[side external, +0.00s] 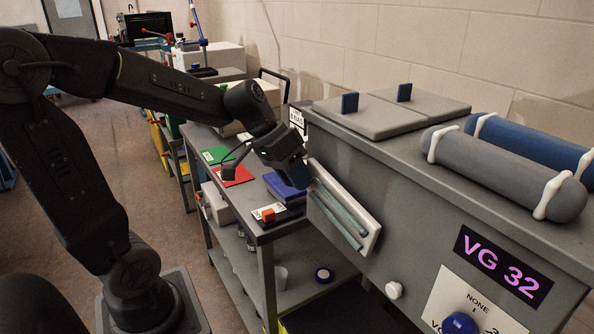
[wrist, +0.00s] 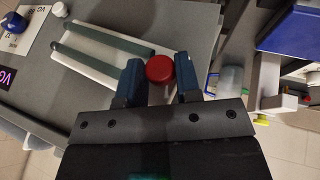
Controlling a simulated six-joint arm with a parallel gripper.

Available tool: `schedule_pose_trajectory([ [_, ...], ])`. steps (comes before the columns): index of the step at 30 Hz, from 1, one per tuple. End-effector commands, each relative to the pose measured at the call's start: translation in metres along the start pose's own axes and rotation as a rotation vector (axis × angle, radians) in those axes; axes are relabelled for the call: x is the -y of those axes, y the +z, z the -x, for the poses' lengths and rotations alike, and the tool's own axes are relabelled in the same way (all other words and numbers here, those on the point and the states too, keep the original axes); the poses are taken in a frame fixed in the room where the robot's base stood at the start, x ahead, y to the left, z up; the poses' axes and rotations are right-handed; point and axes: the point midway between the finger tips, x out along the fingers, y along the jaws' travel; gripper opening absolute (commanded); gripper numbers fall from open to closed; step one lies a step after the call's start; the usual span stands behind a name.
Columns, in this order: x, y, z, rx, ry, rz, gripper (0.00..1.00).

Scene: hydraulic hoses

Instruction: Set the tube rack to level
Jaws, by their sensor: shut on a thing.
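The tube rack (side external: 346,196) is a white panel with two grey-green tubes on the front of a grey cabinet. In the side view it is tilted, sloping down to the right. In the wrist view its white face (wrist: 100,46) shows between the tubes. A red knob (wrist: 160,69) is at the rack's end nearest my gripper. My gripper (wrist: 160,80) is shut on the red knob, with one blue finger on each side. In the side view my gripper (side external: 297,174) is at the rack's upper left end and hides the knob.
The grey cabinet (side external: 430,210) has a blue dial (side external: 459,323), a white knob (side external: 394,290) and a VG 32 label. A grey cylinder (side external: 505,175) and a blue cylinder (side external: 530,145) lie on top. A trolley left of it carries a red sheet (side external: 232,176) and an orange block (side external: 268,215).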

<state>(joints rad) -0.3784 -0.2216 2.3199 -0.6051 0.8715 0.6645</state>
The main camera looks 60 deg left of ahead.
Motion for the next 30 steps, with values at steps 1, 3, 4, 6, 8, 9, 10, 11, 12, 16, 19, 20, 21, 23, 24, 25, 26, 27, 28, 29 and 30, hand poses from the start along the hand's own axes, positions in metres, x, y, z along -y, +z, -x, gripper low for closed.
schedule_pose_trajectory([
  [1,0.003,0.001,-0.002,0.000,0.026,0.018,0.00],
  [3,0.005,0.002,-0.005,0.001,0.063,0.030,0.00],
  [4,0.005,0.003,-0.006,0.001,0.077,0.037,0.00],
  [6,0.007,0.003,-0.008,0.000,0.106,0.048,0.00],
  [8,0.007,0.004,-0.010,0.000,0.127,0.056,0.00],
  [9,0.008,0.004,-0.011,0.000,0.139,0.059,0.00],
  [10,0.008,0.004,-0.011,0.000,0.147,0.063,0.00],
  [11,0.009,0.005,-0.012,0.000,0.153,0.066,0.00],
  [12,0.009,0.005,-0.012,0.000,0.160,0.068,0.00],
  [16,0.009,0.005,-0.013,-0.001,0.173,0.073,0.00],
  [19,0.009,0.005,-0.014,0.000,0.175,0.074,0.00],
  [20,0.009,0.005,-0.014,0.000,0.175,0.074,0.00],
  [21,0.009,0.005,-0.014,0.000,0.175,0.075,0.00],
  [23,0.009,0.005,-0.014,0.000,0.175,0.075,0.00],
  [24,0.009,0.005,-0.014,0.001,0.175,0.075,0.00],
  [25,0.009,0.006,-0.014,0.001,0.175,0.075,0.00],
  [26,0.009,0.006,-0.014,0.001,0.174,0.076,0.00],
  [27,0.009,0.006,-0.014,0.001,0.174,0.076,0.33],
  [28,0.009,0.006,-0.014,0.001,0.174,0.075,0.36],
  [29,0.009,0.006,-0.014,0.001,0.174,0.075,0.39],
  [30,0.009,0.006,-0.014,0.001,0.174,0.075,0.43],
])
